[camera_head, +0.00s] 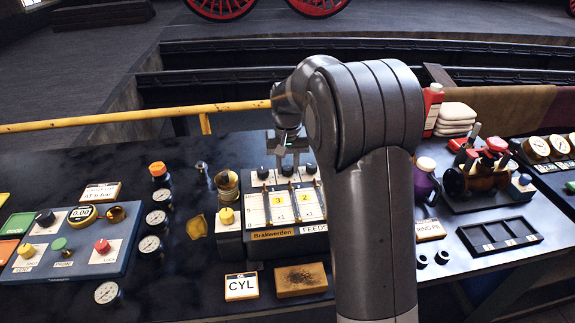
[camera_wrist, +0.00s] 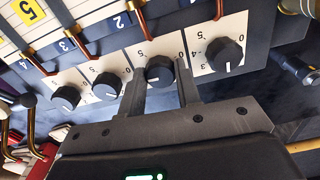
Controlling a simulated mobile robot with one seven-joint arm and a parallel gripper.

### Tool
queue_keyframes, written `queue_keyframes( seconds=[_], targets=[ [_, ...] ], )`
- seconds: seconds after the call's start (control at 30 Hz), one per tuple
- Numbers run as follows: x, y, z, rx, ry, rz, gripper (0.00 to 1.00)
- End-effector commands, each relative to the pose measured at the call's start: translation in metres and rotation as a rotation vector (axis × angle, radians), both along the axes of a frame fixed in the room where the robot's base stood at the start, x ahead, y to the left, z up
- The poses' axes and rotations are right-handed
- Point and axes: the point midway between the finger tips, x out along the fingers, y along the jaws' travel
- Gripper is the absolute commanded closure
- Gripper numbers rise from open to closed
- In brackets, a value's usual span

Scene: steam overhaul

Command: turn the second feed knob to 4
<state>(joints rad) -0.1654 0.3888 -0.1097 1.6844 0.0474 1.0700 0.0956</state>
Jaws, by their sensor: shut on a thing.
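The feeds box (camera_head: 285,235), labelled "Brakwerden" and "FEEDS", has a row of black knobs along its far top edge. The second knob from the left (camera_head: 287,170) is under my gripper (camera_head: 288,157). In the wrist view, the picture is upside down, and this second feed knob (camera_wrist: 159,70) is second from the right. The two fingers of my gripper (camera_wrist: 160,84) are shut on its sides. Its white mark is visible, but I cannot read which number it points at. The first knob (camera_wrist: 225,55) is beside it; two other knobs (camera_wrist: 107,86) (camera_wrist: 65,98) are farther left.
Copper pipes (camera_wrist: 90,50) run close to the knob row. A brass cup (camera_head: 227,185) and a yellow button (camera_head: 226,216) are left of the box. A "CYL" card (camera_head: 241,286) and a brown block (camera_head: 301,280) lie in front. My arm hides the box's right side.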

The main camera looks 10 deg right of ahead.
Motion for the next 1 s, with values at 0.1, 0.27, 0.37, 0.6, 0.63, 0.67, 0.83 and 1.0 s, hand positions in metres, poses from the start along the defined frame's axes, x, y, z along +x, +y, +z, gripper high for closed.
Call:
queue_keyframes(
  seconds=[0.1, 0.27, 0.37, 0.6, 0.63, 0.67, 0.83, 1.0],
  targets=[
    [-0.001, 0.000, -0.001, 0.000, 0.004, 0.001, 0.92],
    [-0.001, 0.000, -0.001, 0.000, 0.005, 0.001, 0.68],
    [-0.001, 0.000, -0.001, 0.000, 0.004, 0.002, 0.60],
    [0.000, 0.000, -0.001, 0.000, 0.002, 0.002, 0.48],
    [0.000, 0.000, 0.000, 0.000, 0.002, 0.002, 0.48],
    [0.000, 0.000, 0.000, 0.000, 0.002, 0.002, 0.48],
    [0.000, 0.000, 0.005, 0.000, 0.000, 0.002, 0.48],
    [0.000, 0.000, 0.032, 0.000, -0.003, 0.002, 0.48]
  ],
)
